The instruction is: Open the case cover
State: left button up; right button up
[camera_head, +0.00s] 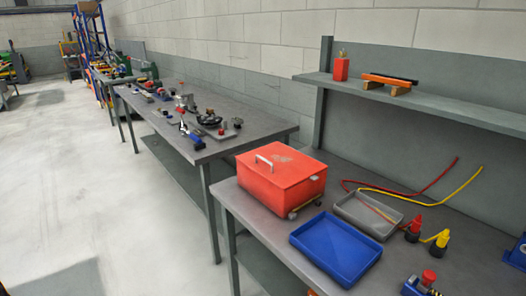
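A red-orange case (278,195) stands on the near workbench, close to the bench's far left corner. Its cover (290,165) lies flat on top and looks shut. A pale metal handle (264,162) stands up from the left part of the cover. Small metal parts (306,207) show at the case's lower front right edge. The case's back sides are hidden. Neither of my grippers is in view.
A blue tray (335,250) and a grey tray (369,216) lie right of the case. A shelf (440,104) overhangs the bench's back. Open floor (110,190) is at left.

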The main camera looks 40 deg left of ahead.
aim_at(285, 167)
jog(key=i+j+z, duration=0.2)
jog(key=j, duration=1.1)
jog(key=j+z, duration=0.15)
jog(key=j, duration=1.1)
